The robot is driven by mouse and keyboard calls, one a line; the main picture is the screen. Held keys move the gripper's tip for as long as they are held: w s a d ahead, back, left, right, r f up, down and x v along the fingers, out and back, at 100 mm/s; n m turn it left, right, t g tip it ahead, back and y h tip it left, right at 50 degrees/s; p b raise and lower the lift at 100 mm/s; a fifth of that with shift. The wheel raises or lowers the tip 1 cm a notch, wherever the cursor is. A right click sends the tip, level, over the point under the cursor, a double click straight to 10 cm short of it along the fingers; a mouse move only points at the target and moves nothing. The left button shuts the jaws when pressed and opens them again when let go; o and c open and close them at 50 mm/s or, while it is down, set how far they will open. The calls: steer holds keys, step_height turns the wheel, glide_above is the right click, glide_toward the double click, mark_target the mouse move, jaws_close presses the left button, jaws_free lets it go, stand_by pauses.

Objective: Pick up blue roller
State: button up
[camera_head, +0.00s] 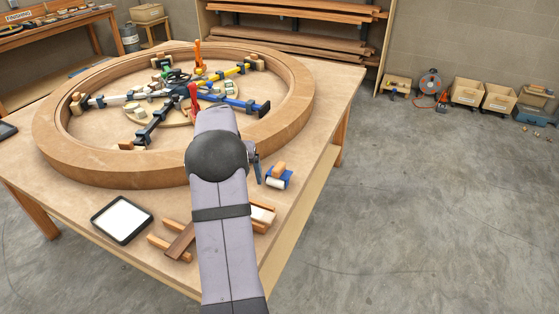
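A small blue object (285,182), which looks like the blue roller, is on the table to the right of my arm. A tan cylindrical piece and a white cylindrical piece show on it. My arm reaches forward over the table and hides much of its own far end. A dark, bluish piece that seems to be part of my gripper (256,166) shows just right of the rounded arm joint, close to the left of the blue object. Its fingers cannot be made out, nor whether it touches anything.
A large wooden ring (110,173) with coloured clamps inside fills most of the table (332,90). A black-framed white tray (122,219) and several wooden pieces (180,241) lie at the near edge. Bare table shows right of the ring. Crates (467,92) stand along the wall.

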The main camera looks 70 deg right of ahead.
mark_target(279, 167)
steer(key=s+d+m, duration=0.1)
steer(key=s+d, duration=0.1)
steer(key=d, duration=0.1)
steer(key=s+d+m+h+p, duration=0.1)
steer(key=s+d, duration=0.1)
steer(key=d, duration=0.2)
steer(key=s+d+r+m+p, duration=0.1)
steer(key=s+d+m, duration=0.1)
steer(key=d, duration=0.2)
steer(key=shift+s+d+r+h, duration=0.1)
steer(key=shift+s+d+h, duration=0.05)
steer(key=shift+s+h, duration=0.25)
steer(key=shift+s+p+x, duration=0.15)
steer(key=shift+p+x, duration=0.7)
steer(key=shift+x, duration=0.95)
steer(key=shift+s+p+x, duration=0.15)
steer(key=shift+p+x, duration=0.7)
steer(key=shift+x, duration=1)
steer(key=c, duration=1.4)
steer(key=shift+o, duration=0.2)
steer(key=shift+r, duration=0.1)
step_height(279, 167, up, 10)
steer(key=b, duration=0.2)
steer(key=shift+b, duration=0.4)
steer(key=o, duration=0.3)
steer(key=shift+w, duration=0.1)
